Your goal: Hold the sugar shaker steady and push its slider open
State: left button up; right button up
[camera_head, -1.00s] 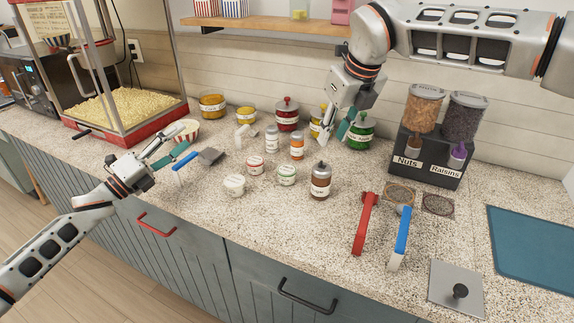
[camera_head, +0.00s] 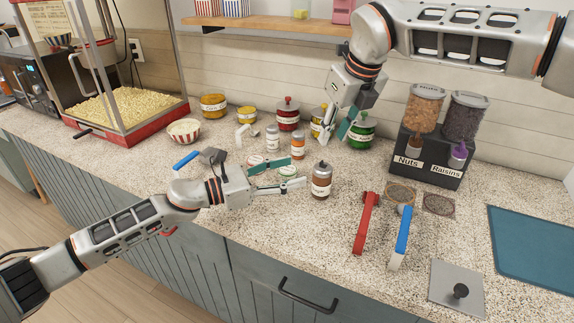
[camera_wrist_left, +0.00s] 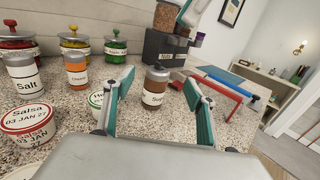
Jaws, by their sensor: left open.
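The sugar shaker appears to be the brown jar with a grey top (camera_head: 321,181), upright on the counter; its label is too small to read surely. It also shows in the left wrist view (camera_wrist_left: 155,88), ahead between my open fingers. My left gripper (camera_head: 297,174) is open and empty, its fingertips pointing at the shaker from the left, just short of it. The slider cannot be made out. My right gripper (camera_head: 335,139) hangs at the back, above and behind the shaker, near the green jar (camera_head: 361,132); its fingers look apart and empty.
A salt shaker (camera_wrist_left: 24,80), an orange shaker (camera_wrist_left: 76,72) and small salsa tubs (camera_wrist_left: 29,118) stand left of the sugar shaker. Red-handled (camera_head: 365,222) and blue-handled (camera_head: 401,236) tools lie to its right. A nuts and raisins dispenser (camera_head: 423,175) stands behind. The counter just before the shaker is clear.

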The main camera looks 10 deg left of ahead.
pick_arm(q)
send_near(313, 182)
jog(key=x, duration=0.3)
jog(key=shift+d, duration=0.1)
jog(key=x, duration=0.5)
jog(key=shift+w+d, duration=0.15)
jog(key=shift+x, duration=0.75)
jog(key=c, duration=1.2)
jog(key=shift+o, duration=0.5)
jog(key=shift+c, duration=0.7)
